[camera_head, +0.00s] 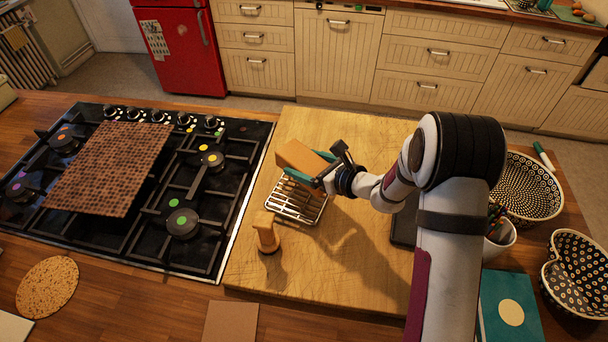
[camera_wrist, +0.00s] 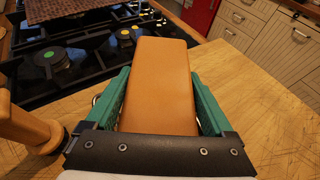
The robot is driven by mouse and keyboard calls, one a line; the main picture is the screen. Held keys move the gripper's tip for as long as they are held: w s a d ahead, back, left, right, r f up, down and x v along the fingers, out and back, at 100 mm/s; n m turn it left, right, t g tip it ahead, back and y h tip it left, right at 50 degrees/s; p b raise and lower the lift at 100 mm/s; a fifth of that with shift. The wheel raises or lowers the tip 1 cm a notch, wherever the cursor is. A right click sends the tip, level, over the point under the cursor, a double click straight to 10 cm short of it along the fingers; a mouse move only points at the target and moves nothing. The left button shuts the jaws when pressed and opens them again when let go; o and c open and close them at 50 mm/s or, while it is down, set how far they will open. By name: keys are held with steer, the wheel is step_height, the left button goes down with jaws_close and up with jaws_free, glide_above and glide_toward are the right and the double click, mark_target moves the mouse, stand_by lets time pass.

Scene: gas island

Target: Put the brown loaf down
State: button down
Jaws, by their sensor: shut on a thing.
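The brown loaf (camera_head: 301,157) is a smooth orange-brown block. My gripper (camera_head: 313,174) is shut on it, with one green finger along each long side, as the wrist view also shows the loaf (camera_wrist: 163,85) between the fingers (camera_wrist: 160,103). In the head view the loaf appears above the wire rack (camera_head: 297,200), which lies on the wooden board (camera_head: 345,265). The loaf hides part of the rack, and I cannot tell whether they touch.
The gas hob (camera_head: 150,235) with a brown checked sheet (camera_head: 110,168) lies to the left. Patterned bowls (camera_head: 525,190) stand to the right. The front of the board is clear.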

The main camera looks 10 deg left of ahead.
steer(key=shift+w+a+f, duration=0.1)
steer(key=shift+a+f, duration=0.05)
steer(key=shift+f, duration=0.95)
steer(key=shift+a+f, duration=0.1)
steer(key=shift+f, duration=0.95)
steer(key=shift+f, duration=0.1)
jaws_free()
steer(key=v, duration=1.2)
steer(key=s+a+r+n+g, duration=0.2)
steer(key=s+r+n+g, duration=0.1)
steer(key=s+r+n, duration=0.3)
steer(key=s+a+r+n+g, duration=0.3)
steer(key=s+r+n+g, duration=0.1)
steer(key=s, duration=0.4)
steer(key=s+d+n+g+h, duration=0.1)
steer(key=s+d+n+h, duration=0.8)
steer(key=s+d, duration=0.3)
steer(key=s, duration=0.3)
steer(key=shift+s+r, duration=0.2)
steer(key=shift+s, duration=0.2)
